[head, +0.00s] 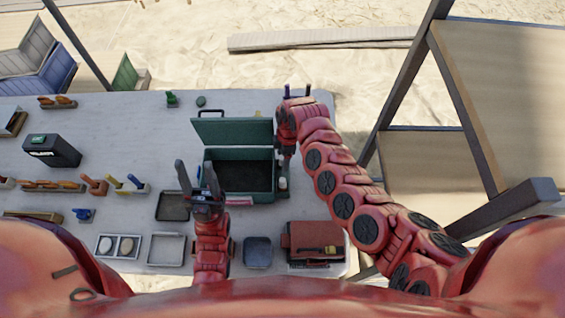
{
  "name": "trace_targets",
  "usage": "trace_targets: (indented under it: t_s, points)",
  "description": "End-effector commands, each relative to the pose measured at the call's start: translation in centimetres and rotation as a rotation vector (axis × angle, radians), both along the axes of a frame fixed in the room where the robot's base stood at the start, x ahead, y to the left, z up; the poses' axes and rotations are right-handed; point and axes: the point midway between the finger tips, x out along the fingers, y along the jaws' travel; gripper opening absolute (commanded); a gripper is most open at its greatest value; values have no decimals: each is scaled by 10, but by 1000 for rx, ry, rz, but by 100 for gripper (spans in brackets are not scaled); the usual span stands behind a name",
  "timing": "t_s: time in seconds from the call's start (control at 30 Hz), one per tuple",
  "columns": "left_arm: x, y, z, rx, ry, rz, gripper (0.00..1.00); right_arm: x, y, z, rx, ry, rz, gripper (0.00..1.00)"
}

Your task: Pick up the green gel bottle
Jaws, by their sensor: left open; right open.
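A small green bottle-like object (171,98), which looks like the green gel bottle, stands near the back edge of the table, left of the open green case. It is too small to make out details. My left gripper (195,168) is open and empty at the front left of the case, well in front of the green object and to its right. My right gripper (297,90) is open at the back right of the case, far to the right of the green object. The space between its fingers looks empty.
The open green case (264,196) has its lid (232,131) raised at the back. A small green round item (201,101) lies beside the bottle. A black box (51,151), several tools, trays (165,262) and a red case (316,238) crowd the table (130,120).

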Motion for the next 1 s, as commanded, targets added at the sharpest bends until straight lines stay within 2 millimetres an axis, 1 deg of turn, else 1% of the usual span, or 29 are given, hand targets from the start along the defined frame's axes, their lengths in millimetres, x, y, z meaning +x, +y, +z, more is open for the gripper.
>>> trace_targets:
  t_s: [0.03,0.1,0.33,0.37,0.4,0.47,0.5,0.57,0.6,0.73,0.77,1.0]
  points:
    - [0,0,0,0,0,0,50,-1,0,-5,-3,2,2,71]
    - [0,0,1,0,0,0,50,0,0,-9,0,0,-2,71]
    - [0,0,0,0,0,0,50,0,1,-11,1,-2,-3,71]
    - [0,0,0,0,0,0,50,0,1,-11,1,-2,-3,69]
    - [0,0,0,0,0,0,50,0,1,-11,1,-2,-3,62]
    - [0,0,0,0,0,0,50,0,1,-11,1,-1,-3,51]
    - [0,0,0,0,0,0,50,0,1,-11,1,-1,-3,44]
    - [0,0,0,0,0,0,50,0,1,-11,1,-1,-3,33]
    - [0,0,0,0,0,0,50,0,1,-11,1,-1,-3,26]
    - [0,0,0,0,0,0,50,0,1,-11,1,-2,-2,2]
    - [0,0,0,0,0,0,50,0,1,-11,1,-2,-2,0]
    - [0,0,0,0,0,0,50,0,1,-11,1,-2,-2,0]
